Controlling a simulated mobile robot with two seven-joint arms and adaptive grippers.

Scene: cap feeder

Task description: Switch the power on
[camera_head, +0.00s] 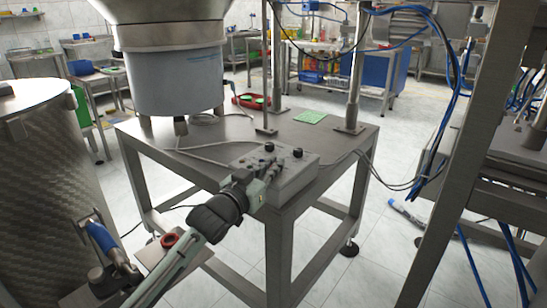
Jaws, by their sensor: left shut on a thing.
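A grey control box (290,183) sits on the front corner of the steel table (335,140). Black knobs stand on its top, one near the back edge (269,147) and one to the right (298,152). My left gripper (268,169) reaches in from the lower left to the box's left side. Its fingers are closed at the top of the box, on what appears to be a small switch there. The fingers hide most of that switch, so its position cannot be told. My right gripper is not in view.
A large feeder bowl (175,75) stands on the table behind the box. A big steel drum (45,150) is at the left. A metal frame post (450,150) and hanging blue cables (450,80) are at the right. A green pad (311,117) lies at the back.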

